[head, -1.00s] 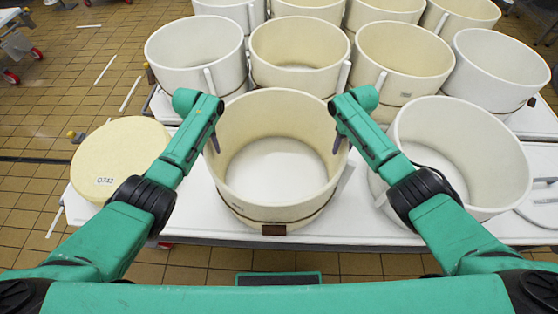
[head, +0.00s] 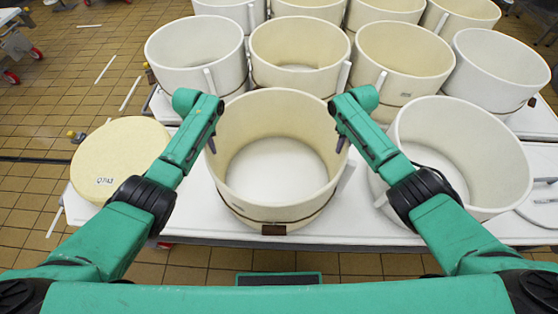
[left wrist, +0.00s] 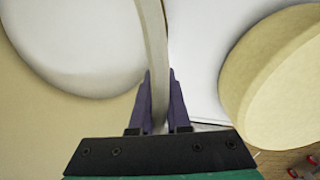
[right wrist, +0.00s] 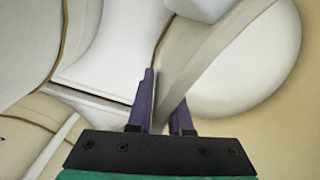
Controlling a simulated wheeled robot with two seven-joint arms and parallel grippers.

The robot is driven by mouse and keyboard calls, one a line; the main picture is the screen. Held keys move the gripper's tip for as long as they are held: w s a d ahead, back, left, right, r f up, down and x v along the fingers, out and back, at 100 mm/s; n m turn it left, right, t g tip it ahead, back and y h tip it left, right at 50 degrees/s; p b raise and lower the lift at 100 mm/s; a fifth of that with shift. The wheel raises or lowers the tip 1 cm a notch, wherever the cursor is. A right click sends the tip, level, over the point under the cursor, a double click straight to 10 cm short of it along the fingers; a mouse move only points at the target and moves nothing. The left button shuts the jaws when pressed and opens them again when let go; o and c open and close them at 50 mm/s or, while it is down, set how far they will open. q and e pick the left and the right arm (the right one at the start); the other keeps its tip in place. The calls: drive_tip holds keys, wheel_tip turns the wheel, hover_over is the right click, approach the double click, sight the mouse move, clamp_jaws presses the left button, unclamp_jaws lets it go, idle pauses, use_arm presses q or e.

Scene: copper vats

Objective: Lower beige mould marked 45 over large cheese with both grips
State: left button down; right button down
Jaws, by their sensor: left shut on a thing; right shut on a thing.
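The beige mould (head: 273,205) is a wide open ring with a brown band and a small brown tag low on its front. It stands upright at the middle of the white table; I cannot read a 45 on it. The large cheese (head: 120,158), a pale yellow disc with dark writing, lies to its left, apart from it; it also shows in the left wrist view (left wrist: 275,80). My left gripper (head: 208,143) is shut on the mould's left wall, my right gripper (head: 344,143) on its right wall. Each has one finger inside and one outside.
A white mould (head: 480,150) stands close on the right of the beige mould. Several more moulds (head: 300,45) stand in rows behind. The white table (head: 190,220) has a narrow bare strip between cheese and mould. Tiled floor shows left and in front.

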use_arm(q)
drive_tip(key=shift+w+r, duration=0.1)
drive_tip(key=shift+r, duration=0.1)
use_arm(e)
drive_tip(key=shift+w+r, duration=0.1)
drive_tip(key=shift+r, duration=0.05)
idle(0.5)
